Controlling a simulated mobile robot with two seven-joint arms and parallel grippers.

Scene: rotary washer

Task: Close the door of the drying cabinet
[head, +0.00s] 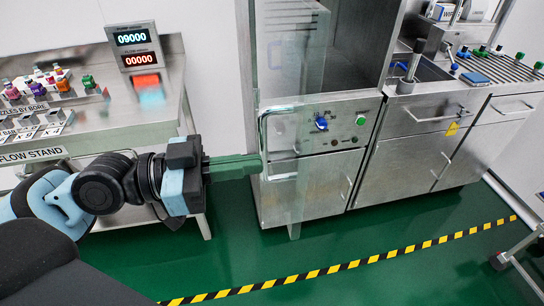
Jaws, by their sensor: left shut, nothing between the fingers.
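The drying cabinet (345,50) is a tall steel unit in the middle of the head view, with a control panel (342,120) carrying a blue knob and a green button. Its clear glass door (290,215) stands open, swung out from the front towards me. A bar handle (264,140) is on the door. My left gripper (258,165) comes in from the left, its fingers shut and empty, with the tips at the door's handle side. I cannot tell whether they touch the handle or glass. My right gripper is not in view.
A steel flow stand (95,128) with nozzles and a digital display (134,46) is at left. A steel counter (440,95) with a sink and drawers adjoins the cabinet at right. Yellow-black tape (370,260) crosses the open green floor. A wheeled frame (510,255) stands at far right.

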